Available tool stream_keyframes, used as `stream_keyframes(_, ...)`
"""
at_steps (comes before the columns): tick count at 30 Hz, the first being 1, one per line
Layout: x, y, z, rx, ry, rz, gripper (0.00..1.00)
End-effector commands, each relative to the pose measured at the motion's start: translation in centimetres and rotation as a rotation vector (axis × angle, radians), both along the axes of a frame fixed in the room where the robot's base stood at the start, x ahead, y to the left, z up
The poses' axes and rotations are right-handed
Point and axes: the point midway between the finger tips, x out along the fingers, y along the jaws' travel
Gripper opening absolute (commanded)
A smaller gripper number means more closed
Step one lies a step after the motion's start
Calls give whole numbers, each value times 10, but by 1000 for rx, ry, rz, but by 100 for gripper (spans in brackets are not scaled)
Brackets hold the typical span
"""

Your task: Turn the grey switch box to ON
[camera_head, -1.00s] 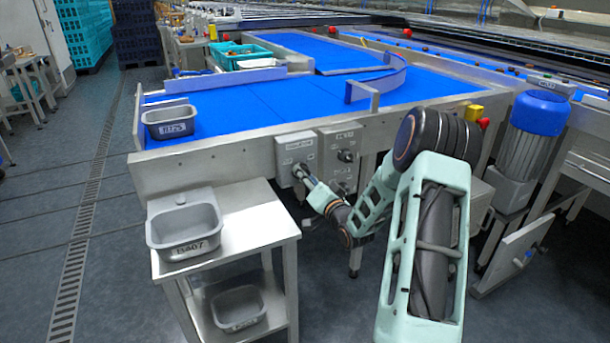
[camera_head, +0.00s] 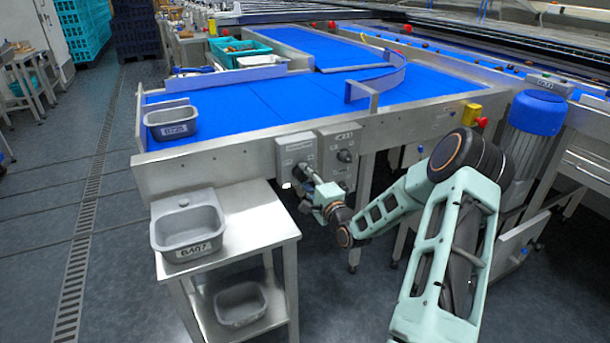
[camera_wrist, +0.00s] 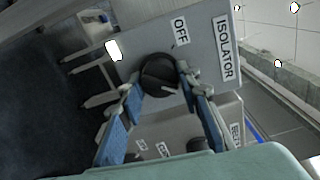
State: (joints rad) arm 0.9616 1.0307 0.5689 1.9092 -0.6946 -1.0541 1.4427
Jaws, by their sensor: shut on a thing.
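The grey switch box (camera_head: 296,150) is fixed to the side of the conveyor frame. In the wrist view, its face (camera_wrist: 200,75) carries the labels ISOLATOR and OFF beside a round black knob (camera_wrist: 158,72). My gripper (camera_wrist: 160,82) has its two blue-padded fingers on either side of the knob and is shut on it. I see no ON label, and the knob's exact pointing is hard to tell.
A second grey box (camera_head: 341,152) with its own knob sits close to the right; its BELT label (camera_wrist: 236,134) shows in the wrist view. A steel stand (camera_head: 258,222) with a grey tub (camera_head: 188,240) is at left. A red-topped yellow button box (camera_head: 472,114) is farther right.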

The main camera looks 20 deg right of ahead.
Motion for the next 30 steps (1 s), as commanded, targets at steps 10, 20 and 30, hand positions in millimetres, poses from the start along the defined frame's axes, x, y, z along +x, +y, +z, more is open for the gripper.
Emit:
stream_keyframes(10, 0, -1, 1, 124, 3, -2, 7)
stream_keyframes(20, 0, 0, 0, 143, 4, -1, 7)
stream_keyframes(30, 0, 0, 0, 142, 4, -1, 47)
